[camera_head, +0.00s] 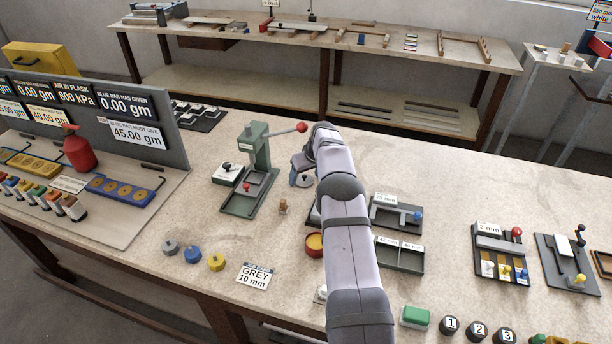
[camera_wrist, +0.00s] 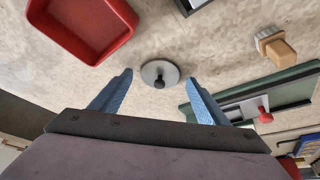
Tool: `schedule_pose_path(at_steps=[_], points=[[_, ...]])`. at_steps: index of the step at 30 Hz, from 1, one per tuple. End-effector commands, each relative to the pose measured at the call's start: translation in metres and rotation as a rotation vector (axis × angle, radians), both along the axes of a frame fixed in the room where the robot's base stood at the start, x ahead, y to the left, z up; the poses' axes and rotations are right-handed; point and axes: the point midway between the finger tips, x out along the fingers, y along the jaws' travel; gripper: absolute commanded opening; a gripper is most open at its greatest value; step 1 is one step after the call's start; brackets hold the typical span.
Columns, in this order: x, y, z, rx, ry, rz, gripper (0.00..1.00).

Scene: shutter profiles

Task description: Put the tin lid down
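The tin lid (camera_wrist: 160,74) is a grey disc with a black knob. In the wrist view it lies on the bench between the fingertips of my gripper (camera_wrist: 160,77), with a gap on both sides. My gripper's blue fingers are spread and hold nothing. In the head view my gripper (camera_head: 299,163) is low over the bench right of the green press, with the grey lid (camera_head: 301,182) just below it.
The green press (camera_head: 262,150) stands close on the left. A small wooden brush (camera_head: 283,206) stands in front; the wrist view shows it too (camera_wrist: 277,48). Grey trays (camera_head: 398,258) lie right of my arm. Bare bench lies around the lid.

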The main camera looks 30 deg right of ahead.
Motion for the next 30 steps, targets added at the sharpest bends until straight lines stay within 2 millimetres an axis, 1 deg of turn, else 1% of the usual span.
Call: schedule_pose_path(at_steps=[8, 14, 17, 30], points=[[-0.001, 0.0, 0.006, 0.0, -0.001, 0.0, 0.69], [-0.008, -0.001, 0.022, -0.001, -0.002, -0.001, 0.69], [-0.013, 0.0, 0.033, -0.001, -0.002, 0.0, 0.69], [-0.04, 0.0, 0.092, -0.002, -0.003, -0.001, 0.69]])
